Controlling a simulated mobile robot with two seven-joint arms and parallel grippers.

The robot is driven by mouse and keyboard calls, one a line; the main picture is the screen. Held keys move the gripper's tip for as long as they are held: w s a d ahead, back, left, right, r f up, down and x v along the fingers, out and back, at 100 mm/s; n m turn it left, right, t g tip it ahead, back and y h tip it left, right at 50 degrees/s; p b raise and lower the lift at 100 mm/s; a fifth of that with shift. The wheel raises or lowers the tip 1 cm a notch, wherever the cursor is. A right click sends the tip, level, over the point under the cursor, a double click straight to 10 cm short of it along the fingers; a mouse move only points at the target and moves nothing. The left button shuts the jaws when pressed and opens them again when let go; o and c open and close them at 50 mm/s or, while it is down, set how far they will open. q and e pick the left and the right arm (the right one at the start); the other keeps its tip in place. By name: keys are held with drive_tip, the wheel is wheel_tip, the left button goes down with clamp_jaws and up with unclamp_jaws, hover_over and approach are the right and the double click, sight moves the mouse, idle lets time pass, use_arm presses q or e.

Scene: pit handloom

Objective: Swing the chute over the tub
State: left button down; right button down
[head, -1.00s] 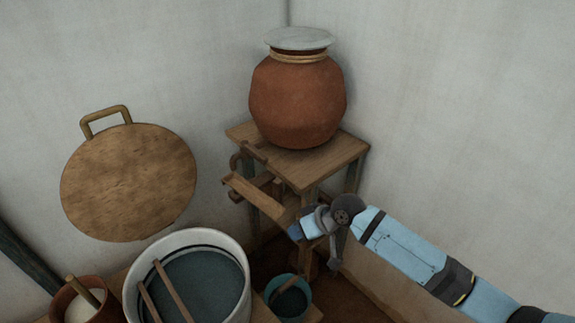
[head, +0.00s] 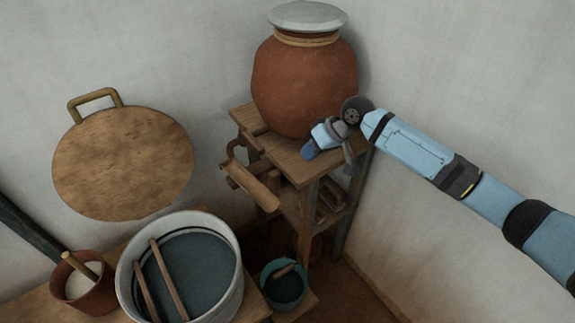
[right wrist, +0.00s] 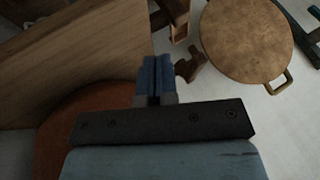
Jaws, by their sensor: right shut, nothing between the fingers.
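The wooden chute (head: 255,188) hangs at the left side of the wooden stand, its lower end slanting down to the right. The white-rimmed tub (head: 229,255) stands below and to the left, holding dark liquid with two sticks across it. The chute's lower end is to the right of the tub's rim in the head view, not above its opening. My right gripper (head: 307,154) is shut and empty by the stand's top, right of the chute and apart from it. Its fingers show in the right wrist view (right wrist: 157,78). My left gripper is out of view.
A clay pot (head: 303,85) with a pale lid sits on the stand (head: 290,160), close to my right gripper. A teal bucket (head: 284,288) stands under the chute's side, right of the tub. A round board (head: 122,165) leans on the wall; a small pot (head: 92,296) is at lower left.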

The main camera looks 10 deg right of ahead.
sight(286, 171)
idle(0.3)
drive_tip(key=shift+a+f, duration=0.15)
drive_tip(key=x, duration=0.8)
drive_tip(key=shift+w+a+f+p, duration=0.1)
drive_tip(key=shift+a+f+p, duration=0.15)
drive_tip(key=shift+f+p, duration=0.1)
drive_tip(key=shift+a+f, duration=0.2)
drive_tip(key=shift+f, duration=0.05)
drive_tip(key=shift+a, duration=0.15)
